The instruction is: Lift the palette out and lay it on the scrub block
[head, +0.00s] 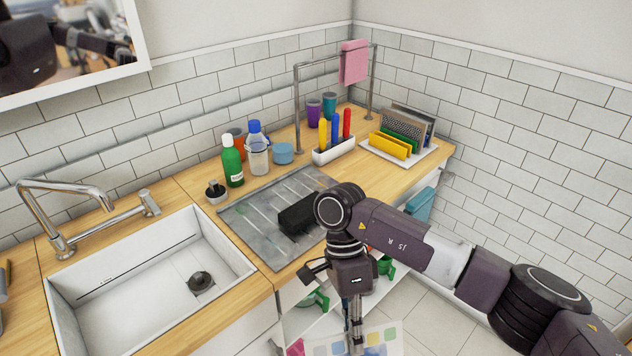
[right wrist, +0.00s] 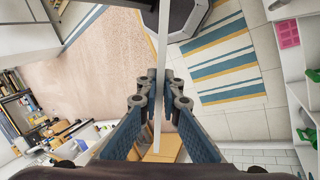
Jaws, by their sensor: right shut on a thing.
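The palette (head: 390,340), a pale sheet with colour swatches, shows at the bottom of the head view, partly cut off by the frame. My right gripper (head: 355,322) points down in front of the counter and is shut on the palette. In the right wrist view, the palette (right wrist: 161,60) is a thin edge-on sheet between the fingers of the same gripper (right wrist: 160,100). The black scrub block (head: 297,217) lies on the grey drainboard, left of my right wrist and partly behind it. My left gripper is not in view.
The drainboard (head: 262,222) is beside the white sink (head: 150,285). Bottles (head: 232,163), a white brush holder (head: 334,151) and a rack of upright sheets (head: 405,133) stand along the back. Green holders (head: 316,299) show on the shelf below the counter, close to my right gripper.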

